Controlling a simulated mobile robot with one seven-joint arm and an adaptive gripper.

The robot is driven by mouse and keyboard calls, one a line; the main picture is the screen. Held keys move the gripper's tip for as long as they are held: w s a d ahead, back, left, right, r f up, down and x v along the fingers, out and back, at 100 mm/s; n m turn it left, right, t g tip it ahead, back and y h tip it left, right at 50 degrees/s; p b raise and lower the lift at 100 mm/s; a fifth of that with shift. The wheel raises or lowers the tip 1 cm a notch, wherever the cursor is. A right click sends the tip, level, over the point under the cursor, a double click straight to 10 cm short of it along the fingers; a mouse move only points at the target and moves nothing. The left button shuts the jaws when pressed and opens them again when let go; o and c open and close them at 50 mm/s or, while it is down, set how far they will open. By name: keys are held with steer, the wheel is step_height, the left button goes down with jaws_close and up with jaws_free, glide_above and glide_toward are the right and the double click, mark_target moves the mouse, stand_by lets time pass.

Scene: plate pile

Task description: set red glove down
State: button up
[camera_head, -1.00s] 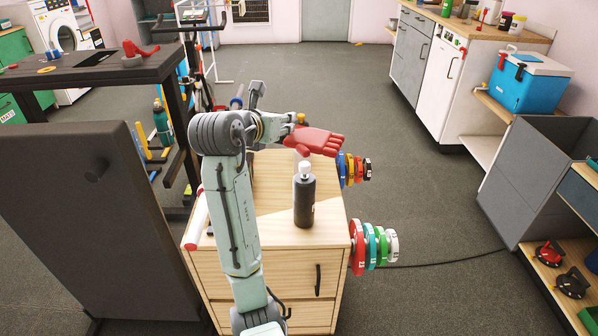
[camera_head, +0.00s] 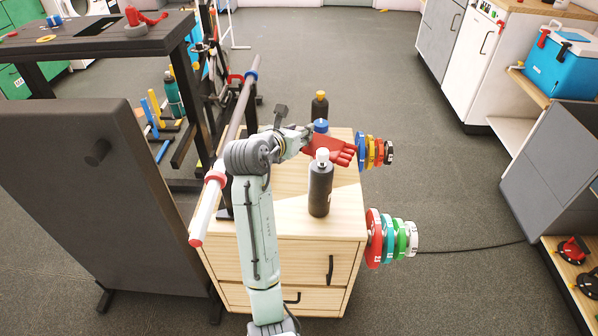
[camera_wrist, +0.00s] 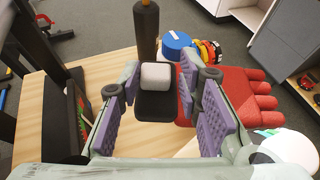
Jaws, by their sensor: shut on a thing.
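The red glove (camera_head: 340,152) is in my gripper (camera_head: 304,140), over the far part of the wooden cabinet top (camera_head: 285,215). Its fingers point right, and the white-capped black bottle (camera_head: 320,188) stands just in front, hiding part of it. In the wrist view the glove (camera_wrist: 240,88) extends right from the purple-padded fingers of my gripper (camera_wrist: 165,105). The fingers are shut on the glove; the exact grip is partly hidden. Whether the glove touches the cabinet top is unclear.
A yellow-capped dark bottle (camera_head: 320,105) and a blue round thing (camera_head: 320,126) stand behind the glove. Coloured weight discs (camera_head: 375,152) stick out from the cabinet's right side, with more discs (camera_head: 390,238) nearer. A long bar (camera_head: 235,125) runs along the left.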

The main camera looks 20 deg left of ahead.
step_height(320, 180, down, 15)
steer(key=shift+r, duration=0.2)
steer(key=o, duration=1.2)
